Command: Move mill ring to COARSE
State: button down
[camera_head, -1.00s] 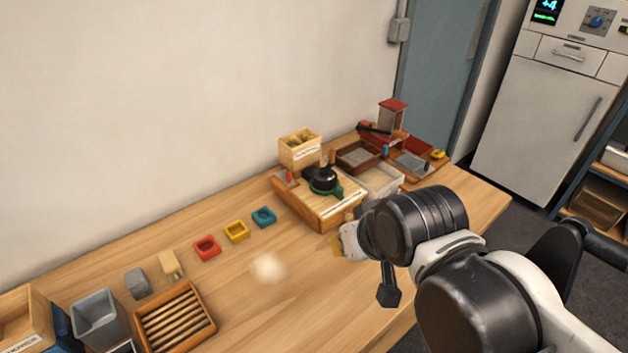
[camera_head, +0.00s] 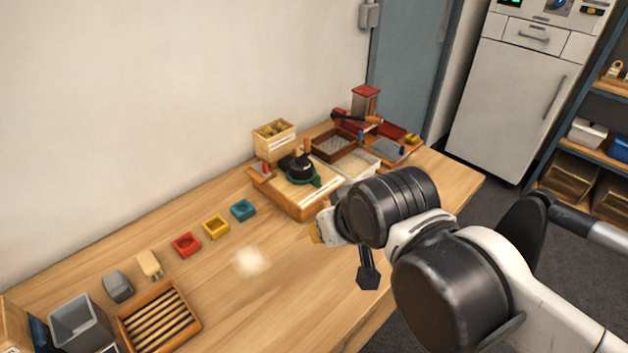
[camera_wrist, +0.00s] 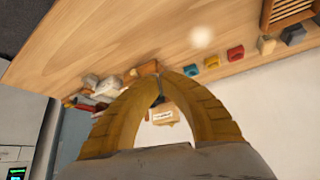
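The mill (camera_head: 299,168), black with a green ring-like base, stands on a pale wooden box (camera_head: 312,196) with a lettered strip on its front edge. The lettering is too small to read, so I cannot tell the ring's setting. My gripper (camera_head: 318,232) hangs in front of this box, nearer to me and apart from the mill. In the wrist view the two yellow fingers (camera_wrist: 160,78) curve together and meet at their tips, with nothing seen held between them. The mill cannot be made out clearly there.
Red (camera_head: 186,244), yellow (camera_head: 216,227) and teal (camera_head: 243,210) small trays line the table. A slatted wooden tray (camera_head: 196,322) and a grey bin (camera_head: 80,318) are at the left. A crate (camera_head: 275,140) and a brown tray (camera_head: 322,144) stand behind the mill. The front table is mostly clear.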

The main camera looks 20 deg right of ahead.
jog(key=c, duration=1.7)
grip_release()
jog(key=shift+c, duration=0.2)
jog(key=o, duration=0.3)
jog(key=shift+w+r, duration=0.2)
jog(key=shift+r, duration=0.05)
jog(key=w+d+r+g+p, duration=0.1)
jog(key=w+d+r+p, duration=0.15)
jog(key=w, duration=0.35)
jog(key=n+g+y+p, duration=0.1)
jog(key=n+g+p, duration=0.1)
jog(key=p, duration=0.4)
send_near(319, 177)
jog(key=f, duration=0.1)
jog(key=b+x, duration=0.3)
jog(key=x, duration=0.7)
jog(key=shift+w, duration=0.25)
